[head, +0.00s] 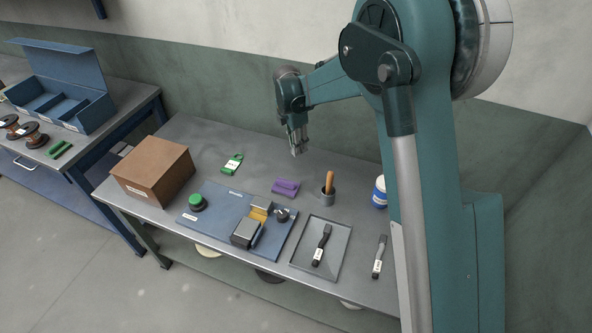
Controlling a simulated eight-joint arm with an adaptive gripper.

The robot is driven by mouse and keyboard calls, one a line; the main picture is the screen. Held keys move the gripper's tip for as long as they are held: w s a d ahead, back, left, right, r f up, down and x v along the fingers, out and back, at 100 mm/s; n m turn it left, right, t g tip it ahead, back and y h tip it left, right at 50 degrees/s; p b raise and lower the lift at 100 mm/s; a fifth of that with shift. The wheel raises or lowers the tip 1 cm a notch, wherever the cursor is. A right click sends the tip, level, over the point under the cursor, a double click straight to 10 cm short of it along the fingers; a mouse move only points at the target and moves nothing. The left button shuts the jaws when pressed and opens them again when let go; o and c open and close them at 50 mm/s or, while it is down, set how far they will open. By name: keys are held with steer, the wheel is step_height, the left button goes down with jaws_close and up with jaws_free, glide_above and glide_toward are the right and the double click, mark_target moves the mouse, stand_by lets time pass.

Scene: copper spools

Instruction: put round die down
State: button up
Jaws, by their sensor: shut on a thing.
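My gripper (297,149) is above the back middle of the grey table (225,143), pointing down, with its fingers together. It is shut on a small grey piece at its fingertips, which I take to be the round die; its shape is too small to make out. The gripper is apart from the purple block (285,188), which lies on the table below it. The blue mat (220,212) lies in front, with a green-topped round knob (196,202), a dark grey block (244,233), a yellow piece (261,211) and a small dark round piece (282,214) on it.
A brown box (152,172) stands at the left, a green tool (232,163) behind the mat.

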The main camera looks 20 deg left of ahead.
steer(key=shift+s+a, duration=0.1)
steer(key=shift+a, duration=0.1)
steer(key=b, duration=0.1)
glide_above(297, 169)
steer(key=shift+s+a+f, duration=0.1)
steer(key=shift+s+f, duration=0.05)
steer(key=shift+f, duration=1.45)
steer(key=shift+s+a+f, duration=0.1)
steer(key=shift+f, duration=1.45)
steer(key=shift+f+b, duration=0.35)
steer(key=shift+f, duration=1.5)
steer(key=shift+f, duration=0.1)
steer(key=o, duration=1)
